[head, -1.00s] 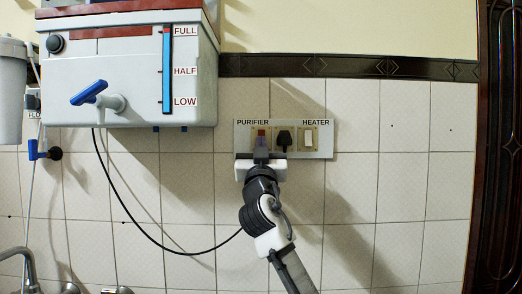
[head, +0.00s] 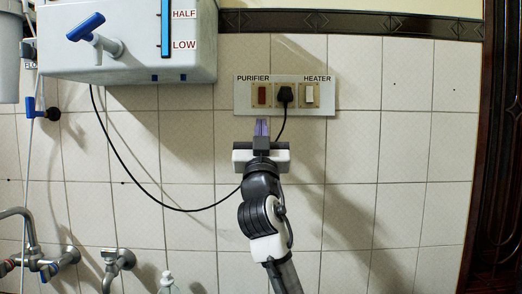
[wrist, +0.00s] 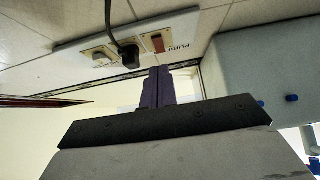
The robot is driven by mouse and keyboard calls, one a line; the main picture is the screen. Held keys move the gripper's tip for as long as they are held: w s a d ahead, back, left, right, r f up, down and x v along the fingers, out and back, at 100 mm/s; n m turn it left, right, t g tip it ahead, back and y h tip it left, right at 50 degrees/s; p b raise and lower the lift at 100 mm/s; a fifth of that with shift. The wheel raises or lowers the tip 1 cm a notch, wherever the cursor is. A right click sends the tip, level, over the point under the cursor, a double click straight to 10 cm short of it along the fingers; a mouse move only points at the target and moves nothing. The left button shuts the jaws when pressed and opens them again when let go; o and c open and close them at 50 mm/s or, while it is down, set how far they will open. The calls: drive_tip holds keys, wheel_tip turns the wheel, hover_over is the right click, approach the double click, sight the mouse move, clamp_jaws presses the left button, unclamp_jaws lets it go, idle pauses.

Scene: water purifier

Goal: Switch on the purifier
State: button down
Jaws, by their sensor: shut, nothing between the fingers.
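The wall switch panel (head: 287,108) carries a red switch (head: 262,94) under the label PURIFIER, a black plug (head: 286,94) in the middle, and a white switch (head: 309,94) under HEATER. The red switch also shows in the wrist view (wrist: 158,42). The purifier (head: 140,55) is the white box on the wall at upper left, with a blue-handled tap (head: 88,28). My gripper (head: 262,123) is shut and empty, just below the panel under the red switch. Its fingers also show in the wrist view (wrist: 158,86), apart from the switch. Whether the red switch is on cannot be told.
A black cable (head: 150,193) runs from the purifier across the wall toward the plug, passing behind my arm. Metal taps (head: 40,262) stand at lower left. A dark carved door frame (head: 483,150) is at the right. The tiled wall right of the panel is clear.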

drive_tip(key=v, duration=0.3)
drive_tip(key=shift+s+b, duration=0.2)
drive_tip(key=shift+b, duration=0.2)
